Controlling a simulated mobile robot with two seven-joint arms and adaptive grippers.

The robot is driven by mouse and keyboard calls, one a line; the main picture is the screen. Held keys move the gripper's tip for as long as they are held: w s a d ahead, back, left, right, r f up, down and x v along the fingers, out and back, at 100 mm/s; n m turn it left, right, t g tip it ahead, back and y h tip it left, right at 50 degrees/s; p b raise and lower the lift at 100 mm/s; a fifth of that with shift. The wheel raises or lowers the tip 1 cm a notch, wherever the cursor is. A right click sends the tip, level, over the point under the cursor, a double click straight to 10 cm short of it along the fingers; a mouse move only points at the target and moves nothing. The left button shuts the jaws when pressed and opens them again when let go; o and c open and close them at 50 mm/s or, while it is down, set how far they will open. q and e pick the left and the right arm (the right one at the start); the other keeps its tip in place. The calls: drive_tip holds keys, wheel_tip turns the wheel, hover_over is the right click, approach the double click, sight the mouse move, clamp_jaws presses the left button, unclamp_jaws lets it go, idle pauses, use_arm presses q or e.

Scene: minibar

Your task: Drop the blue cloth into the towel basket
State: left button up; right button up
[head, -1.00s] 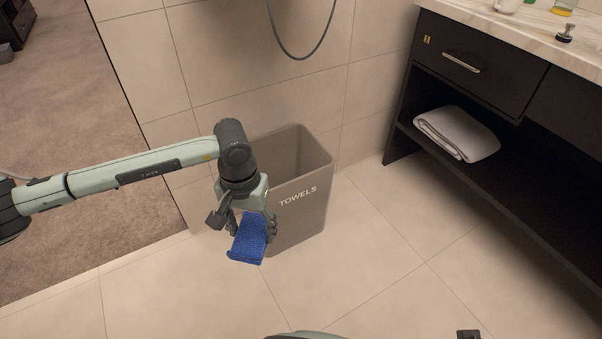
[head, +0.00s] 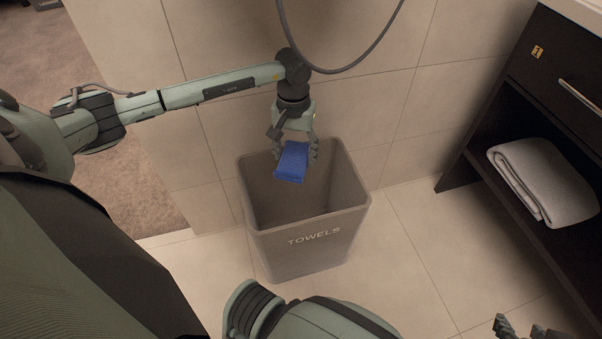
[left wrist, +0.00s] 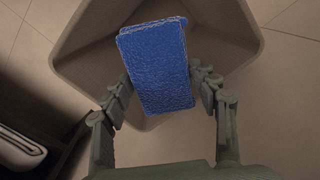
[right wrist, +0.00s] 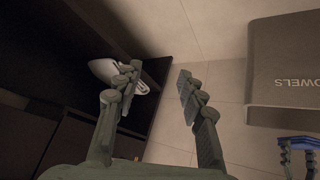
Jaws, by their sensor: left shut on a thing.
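The blue cloth (head: 291,162) hangs from my left gripper (head: 295,150), which is shut on it over the mouth of the towel basket (head: 310,258). The basket is a grey-brown open bin marked TOWELS. In the left wrist view the folded cloth (left wrist: 158,65) sits between the two fingers, with the basket's walls (left wrist: 85,60) around and below it. The cloth hides part of the basket's inside. My right gripper (right wrist: 155,85) is open and empty in its own wrist view. Its fingers show at the bottom right of the head view (head: 520,328).
A dark cabinet (head: 490,120) stands at the right, with a folded white towel (head: 545,180) on its lower shelf. A tiled wall (head: 225,60) is behind the basket, and a dark hose (head: 335,70) hangs there. The floor (head: 415,240) right of the basket is clear.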

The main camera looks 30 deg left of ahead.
use_arm(q)
drive_tip(key=shift+a+f, duration=0.2)
drive_tip(key=shift+a, duration=0.1)
wheel_tip(320, 180, down, 3)
drive_tip(key=shift+r+b, duration=0.1)
drive_tip(key=shift+b, duration=0.65)
drive_tip(key=shift+f+b, duration=0.7)
drive_tip(key=shift+f, duration=0.75)
use_arm(e)
drive_tip(key=w+a+r+t+y, duration=0.2)
drive_tip(key=w+a+r+t, duration=0.1)
drive_tip(key=a+r, duration=0.2)
drive_tip(key=w+a+r+n+t+y, duration=0.1)
drive_tip(key=w+a+r+t+y, duration=0.1)
drive_tip(key=w+a+r+t, duration=0.2)
drive_tip(key=shift+a+r, duration=0.5)
drive_tip(key=shift+r, duration=0.85)
use_arm(q)
drive_tip(key=o, duration=1.2)
drive_tip(key=shift+r, duration=0.1)
